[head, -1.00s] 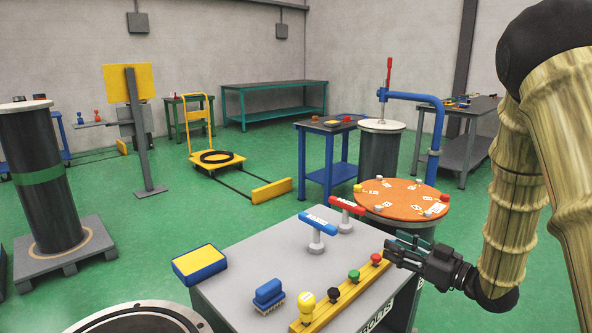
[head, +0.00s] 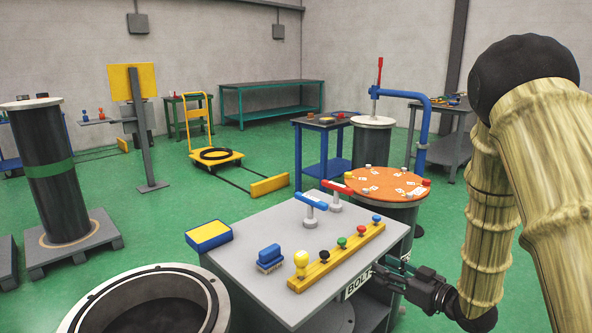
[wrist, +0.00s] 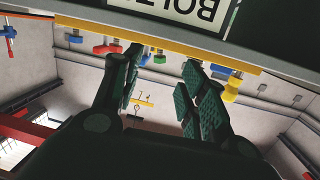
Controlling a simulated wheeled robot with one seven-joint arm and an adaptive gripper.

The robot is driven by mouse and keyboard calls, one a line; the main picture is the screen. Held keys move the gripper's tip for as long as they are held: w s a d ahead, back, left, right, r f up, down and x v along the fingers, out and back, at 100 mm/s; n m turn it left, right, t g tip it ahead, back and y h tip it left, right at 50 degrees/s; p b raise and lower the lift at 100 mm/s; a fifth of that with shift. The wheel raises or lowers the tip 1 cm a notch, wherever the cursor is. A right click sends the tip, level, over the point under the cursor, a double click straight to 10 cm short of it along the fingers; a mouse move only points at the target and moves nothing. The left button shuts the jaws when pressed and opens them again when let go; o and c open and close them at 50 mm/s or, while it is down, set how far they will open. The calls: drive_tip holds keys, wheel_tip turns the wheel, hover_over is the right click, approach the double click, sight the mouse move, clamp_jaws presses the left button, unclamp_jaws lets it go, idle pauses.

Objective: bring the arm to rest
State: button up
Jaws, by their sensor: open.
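My gripper (head: 385,275) is at the right side of the grey cabinet in the head view, low beside its top edge. Its jaws are open and empty. In the wrist view the two dark padded fingers (wrist: 160,95) stand apart with nothing between them. That view looks upside down, with the cabinet's label (wrist: 185,10) at the top edge. My gripper is close to the cabinet's label side; I cannot tell whether it touches.
The grey cabinet top (head: 250,235) holds a yellow rack (head: 340,258) with coloured knobs, a blue brush (head: 269,257) and two T-handles (head: 312,205). An orange round board (head: 385,185) lies behind my gripper. An open flanged cylinder (head: 150,300) stands front left.

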drive_tip(key=s+f+m+g+h, duration=0.35)
drive_tip(key=s+f, duration=0.75)
drive_tip(key=f, duration=0.5)
drive_tip(key=s+f+m+g+h, duration=0.3)
drive_tip(key=s+f+g+h, duration=0.15)
drive_tip(key=s+f, duration=1)
drive_tip(key=s+a+f+g+h, duration=0.1)
drive_tip(key=s+f+g, duration=0.25)
drive_tip(key=s, duration=0.55)
drive_tip(key=s+f+g+h, duration=0.1)
drive_tip(key=s+f+g, duration=0.1)
drive_tip(key=s+f, duration=0.5)
wheel_tip(320, 180, up, 16)
drive_tip(key=s+p, duration=0.2)
drive_tip(key=p, duration=1.2)
drive_tip(key=shift+m, duration=0.45)
